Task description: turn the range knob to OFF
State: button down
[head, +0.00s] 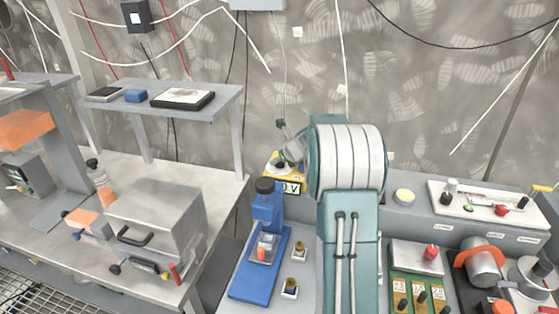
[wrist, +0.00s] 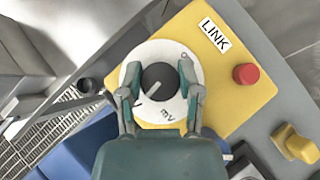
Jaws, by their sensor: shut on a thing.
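The yellow meter (wrist: 220,85) fills the middle of the wrist view, with a white round dial (wrist: 148,55) on its face. The black range knob (wrist: 158,76) sits at the dial's centre, its light pointer line slanting toward the lower left. Small marks ring the dial, including one like "mV" at the bottom; I cannot read all of them. My gripper (wrist: 157,80) reaches over the dial with one finger on each side of the knob, shut on it.
A red button (wrist: 246,74) and a LINK label (wrist: 214,35) are on the meter. A blue stand (head: 262,265) is in front of it. A grey bench (head: 215,185) with a metal box (head: 158,215) stands left. A white panel (head: 485,200) lies right.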

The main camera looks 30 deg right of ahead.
jog(key=n+g+y, duration=0.1)
jog(key=n+y, duration=0.1)
jog(key=n, duration=0.1)
jog(key=n+g+y, duration=0.1)
jog(key=n+y, duration=0.2)
jog(key=n, duration=0.1)
jog(key=shift+d+f, duration=0.1)
jog(key=n+g+y, duration=0.2)
jog(key=n, duration=0.1)
jog(key=shift+n, duration=0.3)
jog(key=shift+n+g+y, duration=0.6)
jog(key=shift+n+g, duration=0.4)
jog(key=shift+n, duration=0.5)
jog(key=shift+n+g, duration=0.3)
jog(key=shift+n, duration=0.1)
jog(key=shift+c, duration=1.6)
grip_release()
jog(key=shift+o, duration=0.3)
jog(key=shift+m, duration=0.3)
